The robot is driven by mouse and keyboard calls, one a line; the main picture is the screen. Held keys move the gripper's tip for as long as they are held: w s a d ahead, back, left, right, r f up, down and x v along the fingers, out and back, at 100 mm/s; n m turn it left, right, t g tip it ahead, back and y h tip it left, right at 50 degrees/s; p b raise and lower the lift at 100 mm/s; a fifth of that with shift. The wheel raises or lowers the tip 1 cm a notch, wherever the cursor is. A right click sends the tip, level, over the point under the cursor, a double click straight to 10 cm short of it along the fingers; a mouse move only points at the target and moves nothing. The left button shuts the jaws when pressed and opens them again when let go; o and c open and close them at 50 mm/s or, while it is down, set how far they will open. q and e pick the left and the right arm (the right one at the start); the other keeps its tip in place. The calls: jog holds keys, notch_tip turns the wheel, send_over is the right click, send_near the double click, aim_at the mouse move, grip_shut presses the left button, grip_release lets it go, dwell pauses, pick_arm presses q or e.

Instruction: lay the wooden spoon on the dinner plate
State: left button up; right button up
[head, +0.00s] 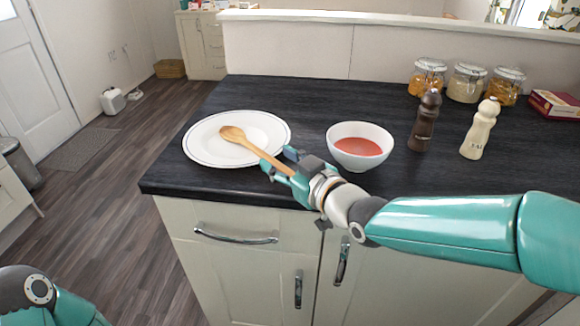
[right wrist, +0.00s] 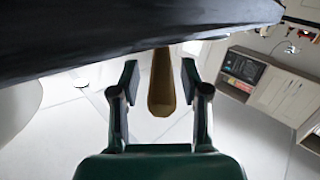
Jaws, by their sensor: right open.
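The wooden spoon (head: 234,134) has its bowl over the white dinner plate (head: 203,150), and its handle slants across the plate's rim toward the counter's front edge. My right gripper (head: 283,165) is open around the handle end at that edge. In the right wrist view the handle (right wrist: 161,85) shows between the two fingers (right wrist: 160,82), with a gap on both sides. Whether the spoon's bowl touches the plate is hard to tell. Only a part of my left arm shows at the lower left in the head view; its gripper is out of view.
A white bowl with red contents (head: 360,140) stands close to the right of my right gripper. A dark pepper mill (head: 425,122) and a pale mill (head: 480,130) stand further right. Several glass jars (head: 466,83) and a red box (head: 555,104) are at the back right. The counter behind the plate is clear.

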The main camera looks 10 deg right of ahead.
jog(key=v, duration=1.2)
jog(key=shift+f, duration=0.1)
